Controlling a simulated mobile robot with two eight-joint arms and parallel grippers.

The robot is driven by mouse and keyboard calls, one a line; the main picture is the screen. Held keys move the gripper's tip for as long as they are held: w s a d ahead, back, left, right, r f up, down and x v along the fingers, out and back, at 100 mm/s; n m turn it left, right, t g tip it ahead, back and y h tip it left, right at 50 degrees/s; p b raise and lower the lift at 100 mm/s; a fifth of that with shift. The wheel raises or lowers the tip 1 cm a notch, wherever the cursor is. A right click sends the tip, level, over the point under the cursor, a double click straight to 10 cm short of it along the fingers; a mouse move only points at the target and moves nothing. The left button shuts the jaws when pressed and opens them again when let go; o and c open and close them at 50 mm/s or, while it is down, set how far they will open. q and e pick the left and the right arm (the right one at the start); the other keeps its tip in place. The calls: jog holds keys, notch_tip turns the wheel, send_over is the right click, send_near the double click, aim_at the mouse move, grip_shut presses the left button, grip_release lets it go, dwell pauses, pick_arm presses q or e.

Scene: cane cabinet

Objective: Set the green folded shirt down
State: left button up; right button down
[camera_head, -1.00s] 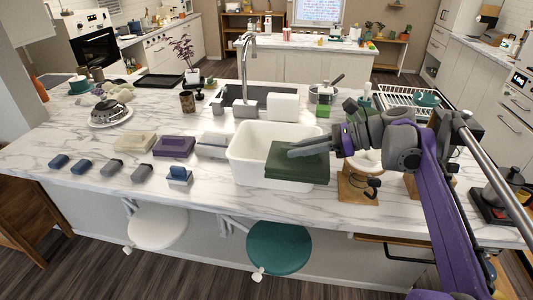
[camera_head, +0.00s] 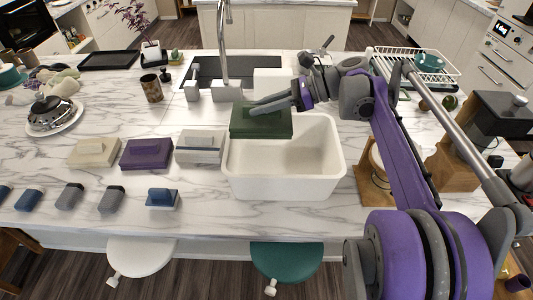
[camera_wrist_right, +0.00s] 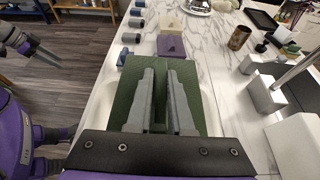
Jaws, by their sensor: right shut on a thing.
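The green folded shirt (camera_head: 262,126) is a dark green flat block over the back left part of the white bin (camera_head: 290,185). My right gripper (camera_head: 268,107) is shut on the green folded shirt, its grey fingers reaching in from the right. In the right wrist view, the shirt (camera_wrist_right: 203,100) spreads out on both sides of the two fingers. I cannot tell whether it touches the bin's rim. Part of my left arm shows at the left edge of the right wrist view; its jaw state is unclear.
A grey-white folded item (camera_head: 200,146), a purple one (camera_head: 147,154) and a beige one (camera_head: 94,152) lie in a row left of the bin. Smaller rolled items lie in front. The sink (camera_head: 235,72) and faucet (camera_head: 224,45) stand behind.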

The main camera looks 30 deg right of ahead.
notch_tip(320, 180, down, 15)
jog(key=shift+b, duration=0.45)
jog(key=shift+s+a+f+b, duration=0.1)
jog(key=shift+f+b, duration=0.35)
jog(key=shift+f, duration=0.2)
jog(key=c, duration=0.8)
grip_release()
